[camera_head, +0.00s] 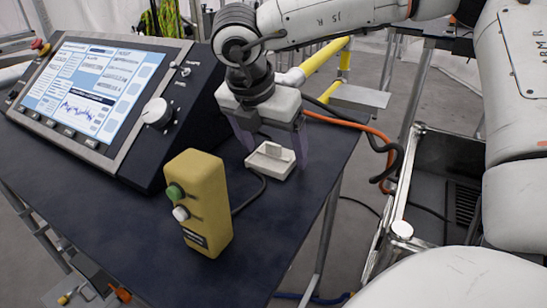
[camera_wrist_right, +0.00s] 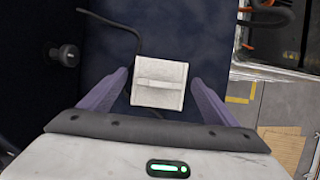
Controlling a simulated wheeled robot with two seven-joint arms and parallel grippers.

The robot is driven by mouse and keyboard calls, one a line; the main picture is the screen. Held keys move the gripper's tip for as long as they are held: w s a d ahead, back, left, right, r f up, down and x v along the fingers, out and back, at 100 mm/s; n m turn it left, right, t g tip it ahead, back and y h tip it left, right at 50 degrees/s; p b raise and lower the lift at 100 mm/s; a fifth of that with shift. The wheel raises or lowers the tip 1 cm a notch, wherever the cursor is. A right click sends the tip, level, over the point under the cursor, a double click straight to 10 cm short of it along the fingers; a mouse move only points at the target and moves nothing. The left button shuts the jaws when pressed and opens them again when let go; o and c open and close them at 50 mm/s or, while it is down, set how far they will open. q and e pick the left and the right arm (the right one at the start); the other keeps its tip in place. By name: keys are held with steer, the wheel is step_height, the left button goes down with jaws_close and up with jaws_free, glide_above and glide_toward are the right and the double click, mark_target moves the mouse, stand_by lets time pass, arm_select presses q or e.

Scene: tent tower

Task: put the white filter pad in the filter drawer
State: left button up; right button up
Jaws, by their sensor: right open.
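A small white square piece with a raised ridge across it, which looks like the white filter pad (camera_head: 268,165), lies on the dark table below the control panel. My right gripper (camera_head: 275,150) points down over it, open, with one translucent purple finger on each side. In the right wrist view the pad (camera_wrist_right: 160,95) sits between the spread fingertips (camera_wrist_right: 160,78), with a gap on both sides. An open metal-framed box (camera_head: 408,188) with a dark slatted inside stands at the right; I cannot tell whether it is the filter drawer. My left gripper is not in view.
A yellow button box (camera_head: 197,205) with a green and a white button stands on the table (camera_head: 255,245) near the pad. The sloped control panel (camera_head: 90,90) fills the left. A dark cable runs beside the pad. The table's right edge is close by.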

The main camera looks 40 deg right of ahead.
steer(key=shift+c, duration=0.2)
steer(key=c, duration=1.2)
steer(key=shift+r, duration=0.1)
